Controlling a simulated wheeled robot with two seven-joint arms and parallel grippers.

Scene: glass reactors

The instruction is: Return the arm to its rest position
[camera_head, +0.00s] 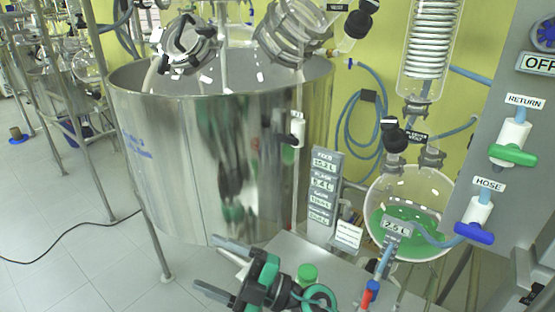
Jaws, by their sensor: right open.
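My right gripper (208,262) is at the bottom of the head view, in front of the steel vessel. Its two fingers point left and stand apart, with nothing between them. Its body is black and green, and the rest of my right arm is largely out of the picture. My left gripper does not show.
A large steel vessel (215,150) fills the middle. A round glass flask (445,185) with green liquid stands to the right. A panel (535,110) with green and blue valve handles is at the right edge. Tiled floor lies open at lower left, crossed by a black cable.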

